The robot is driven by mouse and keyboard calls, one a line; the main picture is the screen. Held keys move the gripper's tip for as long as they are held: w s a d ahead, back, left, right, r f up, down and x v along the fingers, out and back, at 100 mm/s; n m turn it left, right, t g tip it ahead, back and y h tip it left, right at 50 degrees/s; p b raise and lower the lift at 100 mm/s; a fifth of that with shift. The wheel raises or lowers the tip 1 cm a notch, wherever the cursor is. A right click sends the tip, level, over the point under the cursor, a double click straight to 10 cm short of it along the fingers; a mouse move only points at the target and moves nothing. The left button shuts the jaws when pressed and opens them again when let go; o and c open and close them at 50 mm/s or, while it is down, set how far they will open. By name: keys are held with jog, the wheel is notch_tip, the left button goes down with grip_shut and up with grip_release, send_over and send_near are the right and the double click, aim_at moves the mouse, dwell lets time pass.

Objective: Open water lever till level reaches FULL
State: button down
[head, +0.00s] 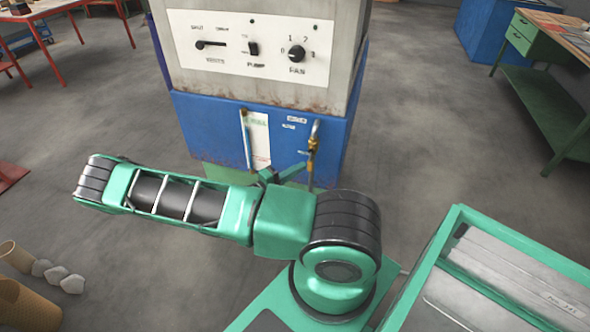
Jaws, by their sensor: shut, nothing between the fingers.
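The water lever (212,44) is a black handle on the white panel of the grey and blue machine. It lies about level, its knob at the left under the word SHUT and its bar pointing right, with WATER printed below. The level gauge is an upright tube (246,140) on the blue front, beside a pale scale strip (260,138) with small green lettering near its top. I cannot read the level in it. My green arm stretches left across the front, below the panel and apart from the lever. I cannot make out my gripper; a small dark forked part beyond the arm is unclear.
The panel also has a black pump switch (253,49) and a round fan knob (297,53). A brass and grey tap (313,148) stands out right of the gauge. A green bench (545,85) stands right; floor between is clear.

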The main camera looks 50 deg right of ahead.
jog(key=w+a, duration=0.5)
jog(key=a, duration=0.7)
jog(key=shift+a+r, duration=0.1)
jog(key=s+a+r+m+t+y, duration=0.1)
jog(key=s+a+r+m+y, duration=0.1)
jog(key=s+r+y, duration=0.7)
jog(key=s+a+r+m+t+y, duration=0.2)
jog(key=s+r+y, duration=0.7)
jog(key=r, duration=1)
jog(key=shift+s+a+m, duration=0.3)
jog(key=shift+s+a, duration=0.6)
jog(key=shift+s, duration=0.7)
